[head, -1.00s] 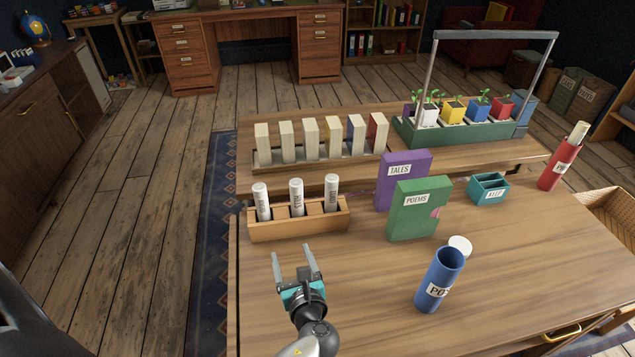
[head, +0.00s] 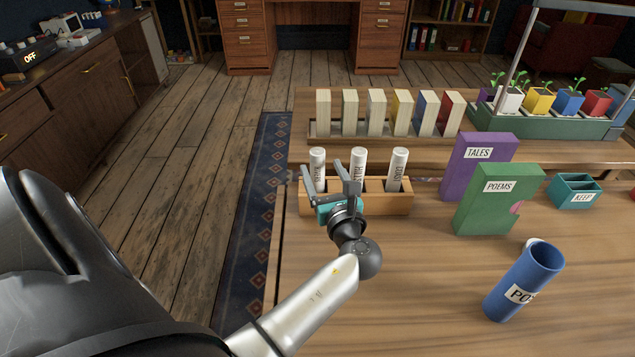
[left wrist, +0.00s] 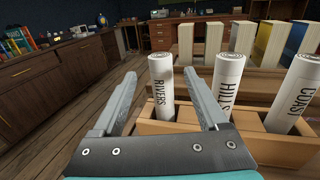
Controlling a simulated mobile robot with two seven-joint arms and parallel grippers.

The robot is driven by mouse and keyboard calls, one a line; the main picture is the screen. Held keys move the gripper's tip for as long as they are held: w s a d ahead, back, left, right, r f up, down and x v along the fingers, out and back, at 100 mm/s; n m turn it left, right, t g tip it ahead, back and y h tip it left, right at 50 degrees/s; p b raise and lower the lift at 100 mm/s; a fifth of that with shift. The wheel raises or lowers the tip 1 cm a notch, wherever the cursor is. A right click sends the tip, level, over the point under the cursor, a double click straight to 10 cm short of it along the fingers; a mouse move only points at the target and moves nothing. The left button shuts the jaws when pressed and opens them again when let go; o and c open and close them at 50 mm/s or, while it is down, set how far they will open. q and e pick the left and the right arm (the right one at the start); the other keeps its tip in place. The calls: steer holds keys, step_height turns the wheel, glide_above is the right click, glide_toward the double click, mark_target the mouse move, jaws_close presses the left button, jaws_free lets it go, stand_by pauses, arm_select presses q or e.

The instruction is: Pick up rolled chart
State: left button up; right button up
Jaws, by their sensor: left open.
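Three white rolled charts stand upright in slots of a wooden rack (head: 400,203). The left wrist view labels them RIVERS (left wrist: 162,85), HILLS (left wrist: 225,88) and COAST (left wrist: 293,95). In the head view they are the left chart (head: 317,165), the middle chart (head: 358,168) and the right chart (head: 397,168). My left gripper (head: 343,170) is open and empty, at the near side of the rack. In the left wrist view the RIVERS chart stands beyond and between its open fingers (left wrist: 160,88), not gripped. My right gripper is not in view.
A purple TALES box (head: 474,165) and a green POEMS box (head: 495,198) stand right of the rack. A blue tube (head: 522,283) and a teal KEEP bin (head: 575,192) are further right. A row of books (head: 375,113) stands behind the rack.

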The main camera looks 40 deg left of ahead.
mark_target(319, 163)
arm_select(q)
steer(key=shift+b+x, duration=0.3)
steer(key=shift+x, duration=1.3)
steer(key=shift+w+a+f+b, duration=0.15)
steer(key=shift+w+a+b, duration=0.2)
steer(key=shift+a, duration=0.15)
steer(key=shift+b+x, duration=0.55)
steer(key=shift+x, duration=0.45)
steer(key=shift+b+x, duration=0.3)
steer(key=shift+x, duration=0.7)
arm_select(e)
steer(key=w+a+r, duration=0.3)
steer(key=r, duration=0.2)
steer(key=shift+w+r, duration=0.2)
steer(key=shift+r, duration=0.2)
arm_select(q)
steer(key=shift+f, duration=0.1)
steer(key=shift+c, duration=0.3)
jaws_close()
